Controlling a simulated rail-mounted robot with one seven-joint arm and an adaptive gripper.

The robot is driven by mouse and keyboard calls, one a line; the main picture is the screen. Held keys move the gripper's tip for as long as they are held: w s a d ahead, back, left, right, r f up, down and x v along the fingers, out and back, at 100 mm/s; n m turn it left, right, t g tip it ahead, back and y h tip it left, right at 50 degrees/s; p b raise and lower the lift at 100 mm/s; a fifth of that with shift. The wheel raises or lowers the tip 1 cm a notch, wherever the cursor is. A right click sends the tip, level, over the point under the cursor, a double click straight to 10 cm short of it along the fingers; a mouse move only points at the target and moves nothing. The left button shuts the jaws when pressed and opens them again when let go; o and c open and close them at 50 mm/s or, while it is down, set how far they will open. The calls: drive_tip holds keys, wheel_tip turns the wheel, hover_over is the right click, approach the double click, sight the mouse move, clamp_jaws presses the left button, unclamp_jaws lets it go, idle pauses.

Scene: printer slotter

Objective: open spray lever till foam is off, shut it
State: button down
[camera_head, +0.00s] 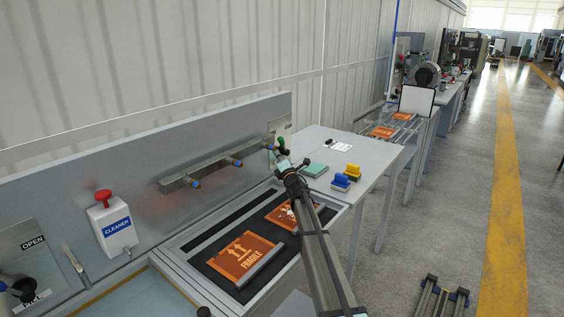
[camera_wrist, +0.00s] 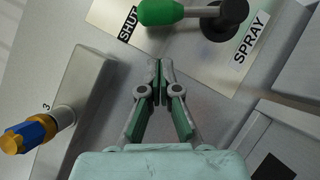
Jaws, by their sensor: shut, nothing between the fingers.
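The spray lever has a green handle (camera_wrist: 165,13) and a black pivot (camera_wrist: 228,18) in the wrist view. The handle lies over the SHUT label's (camera_wrist: 128,18) side, and the SPRAY label (camera_wrist: 252,36) is across the pivot. In the head view the lever (camera_head: 281,145) is on the back panel's right end. My gripper (camera_wrist: 160,88) is shut and empty, its fingertips just below the handle with a gap visible. In the head view my gripper (camera_head: 284,163) is just under the lever. White foam (camera_head: 284,212) shows on the right orange FRAGILE plate, partly hidden by my arm.
A spray bar (camera_head: 205,174) with several nozzles runs along the panel left of the lever; one blue-yellow nozzle (camera_wrist: 28,134) shows close by in the wrist view. A left FRAGILE plate (camera_head: 243,254) lies in the tray.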

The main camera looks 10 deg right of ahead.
drive_tip(key=shift+w+d+r+p, duration=0.25)
drive_tip(key=shift+w+d+r, duration=0.25)
drive_tip(key=shift+w, duration=0.15)
drive_tip(key=shift+w+d+r+p, duration=0.25)
drive_tip(key=shift+w+d+r, duration=0.2)
drive_tip(key=shift+w, duration=0.2)
drive_tip(key=shift+a+r, duration=0.1)
drive_tip(key=shift+r, duration=0.05)
drive_tip(key=shift+w+d+r+m+h+p, duration=0.1)
drive_tip(key=shift+d+r+m+h+p, duration=0.2)
drive_tip(key=shift+p, duration=0.5)
